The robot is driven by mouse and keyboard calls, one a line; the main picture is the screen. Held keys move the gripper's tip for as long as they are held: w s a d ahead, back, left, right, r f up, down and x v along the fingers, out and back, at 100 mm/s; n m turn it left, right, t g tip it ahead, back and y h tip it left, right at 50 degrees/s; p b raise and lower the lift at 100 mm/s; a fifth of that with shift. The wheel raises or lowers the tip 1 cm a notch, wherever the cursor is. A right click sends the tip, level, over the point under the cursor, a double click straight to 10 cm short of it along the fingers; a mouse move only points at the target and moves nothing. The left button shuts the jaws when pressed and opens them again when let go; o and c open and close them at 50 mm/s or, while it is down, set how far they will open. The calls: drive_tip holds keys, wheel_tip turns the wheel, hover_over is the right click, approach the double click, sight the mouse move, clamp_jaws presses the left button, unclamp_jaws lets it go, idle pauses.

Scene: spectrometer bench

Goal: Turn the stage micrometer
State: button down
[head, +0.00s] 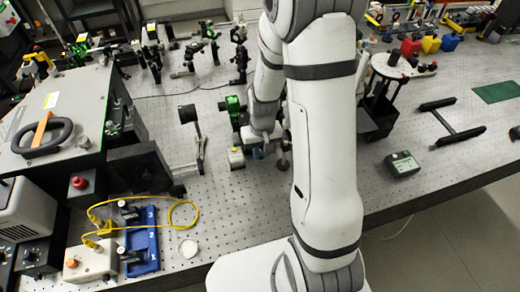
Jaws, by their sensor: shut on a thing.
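My arm reaches down over the middle of the bench. My gripper (262,150) is at its lower end, small and partly covered by my own wrist. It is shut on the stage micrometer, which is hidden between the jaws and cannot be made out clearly. A green-and-black optical mount (233,106) stands just behind and left.
A blue tray (143,243) with yellow cable lies front left. Bare perforated bench (240,205) lies in front of the gripper.

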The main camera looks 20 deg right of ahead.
sight(261, 154)
drive_tip(key=c, duration=1.3)
unclamp_jaws()
drive_tip(key=shift+c, duration=0.2)
drive_tip(key=shift+r, duration=0.1)
drive_tip(key=shift+d+r+b, duration=0.15)
drive_tip(key=shift+r+b, duration=0.5)
drive_tip(key=shift+r, duration=3.15)
